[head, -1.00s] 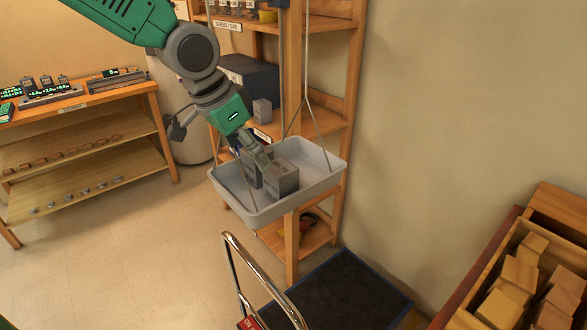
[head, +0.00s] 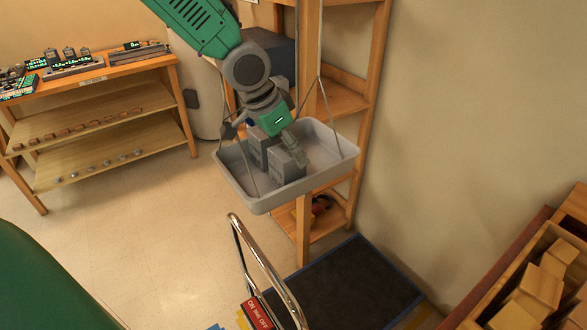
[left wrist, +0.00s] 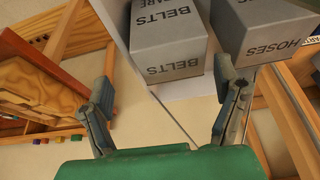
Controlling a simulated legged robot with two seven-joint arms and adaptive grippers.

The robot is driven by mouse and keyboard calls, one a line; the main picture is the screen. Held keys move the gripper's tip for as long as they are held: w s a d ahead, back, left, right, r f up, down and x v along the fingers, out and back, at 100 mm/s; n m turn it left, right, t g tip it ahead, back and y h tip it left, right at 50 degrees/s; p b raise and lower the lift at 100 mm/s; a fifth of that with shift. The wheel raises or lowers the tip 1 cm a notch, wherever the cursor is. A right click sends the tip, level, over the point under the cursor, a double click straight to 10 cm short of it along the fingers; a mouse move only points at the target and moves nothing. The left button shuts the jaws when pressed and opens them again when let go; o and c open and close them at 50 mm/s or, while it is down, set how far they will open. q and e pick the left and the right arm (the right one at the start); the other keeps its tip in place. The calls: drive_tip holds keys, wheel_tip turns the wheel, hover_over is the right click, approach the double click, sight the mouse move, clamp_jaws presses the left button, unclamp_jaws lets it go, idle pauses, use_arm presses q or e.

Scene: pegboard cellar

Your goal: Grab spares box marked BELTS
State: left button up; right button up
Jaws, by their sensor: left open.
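The grey box marked BELTS (left wrist: 172,40) fills the upper middle of the left wrist view, its lettering upside down. In the head view it is the nearer right box (head: 287,166) of two in a hanging grey tray (head: 268,203). A second grey box (head: 259,146) stands beside it; the left wrist view shows it marked HOSES (left wrist: 260,28). My left gripper (head: 291,142) is over the tray at the BELTS box. Its fingers are open (left wrist: 166,84), one towards each side of that box, without a clear grip. My right gripper is not in view.
The tray hangs on thin rods in front of wooden shelves (head: 345,100). A chrome handle (head: 262,262) with a red sign rises below it. A dark mat (head: 345,285) lies on the floor. A crate of wooden blocks (head: 535,290) stands at lower right.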

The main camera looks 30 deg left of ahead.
sight(279, 151)
use_arm(q)
drive_tip(key=f, duration=0.1)
drive_tip(key=w+a+f, duration=0.1)
drive_tip(key=f, duration=0.2)
drive_tip(key=shift+w+a+f, duration=0.15)
drive_tip(key=shift+a+f, duration=0.2)
drive_tip(key=shift+f, duration=0.05)
drive_tip(key=shift+a+f, duration=0.1)
drive_tip(key=shift+a, duration=0.2)
drive_tip(key=shift+d, duration=0.2)
drive_tip(key=shift+c, duration=0.4)
drive_tip(key=shift+d+r, duration=0.25)
drive_tip(key=shift+d, duration=0.45)
drive_tip(key=c, duration=1.3)
drive_tip(key=shift+d, duration=0.25)
drive_tip(key=shift+a, duration=0.15)
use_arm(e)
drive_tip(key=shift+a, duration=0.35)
